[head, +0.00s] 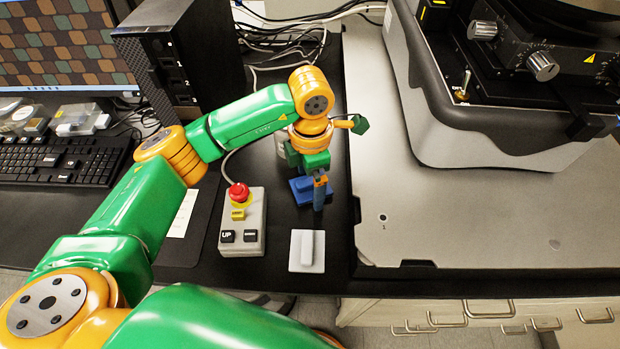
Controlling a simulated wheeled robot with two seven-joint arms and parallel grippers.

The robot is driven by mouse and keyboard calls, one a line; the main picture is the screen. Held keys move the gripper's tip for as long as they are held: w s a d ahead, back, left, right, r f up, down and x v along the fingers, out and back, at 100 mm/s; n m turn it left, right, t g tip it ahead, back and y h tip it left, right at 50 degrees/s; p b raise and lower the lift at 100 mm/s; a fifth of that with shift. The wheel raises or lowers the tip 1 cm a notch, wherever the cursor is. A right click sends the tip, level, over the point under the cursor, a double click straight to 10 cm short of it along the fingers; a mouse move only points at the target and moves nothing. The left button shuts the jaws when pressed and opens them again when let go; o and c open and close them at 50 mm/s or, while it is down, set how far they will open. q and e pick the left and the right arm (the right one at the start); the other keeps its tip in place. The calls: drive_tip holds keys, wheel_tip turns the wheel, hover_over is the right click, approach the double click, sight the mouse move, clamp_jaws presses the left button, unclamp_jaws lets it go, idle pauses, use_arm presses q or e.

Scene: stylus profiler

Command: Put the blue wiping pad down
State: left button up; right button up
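The blue wiping pad (299,188) is on the black desk top, or very close above it, between the control box and the large grey base plate. My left gripper (319,193) points down right at the pad, at its right side in the head view. The gripper and its wrist hide part of the pad. I cannot tell whether the fingers are closed on it or apart, nor whether the pad bears fully on the desk. My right gripper is not in view.
A white pad with a raised grip (307,251) lies nearer the desk's front edge. A control box with a red button (241,222) stands to the left. The profiler (480,140) stands on the base plate (450,230) at right. Cables (285,30) and a black computer (190,55) are behind.

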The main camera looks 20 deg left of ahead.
sight(311, 180)
use_arm(q)
drive_tip(key=shift+r+p, duration=0.4)
wheel_tip(311, 180, up, 3)
drive_tip(key=shift+w+f+b, duration=0.1)
drive_tip(key=shift+f+b, duration=0.05)
drive_tip(key=shift+b, duration=0.7)
wheel_tip(311, 180, up, 9)
drive_tip(key=shift+f, duration=0.1)
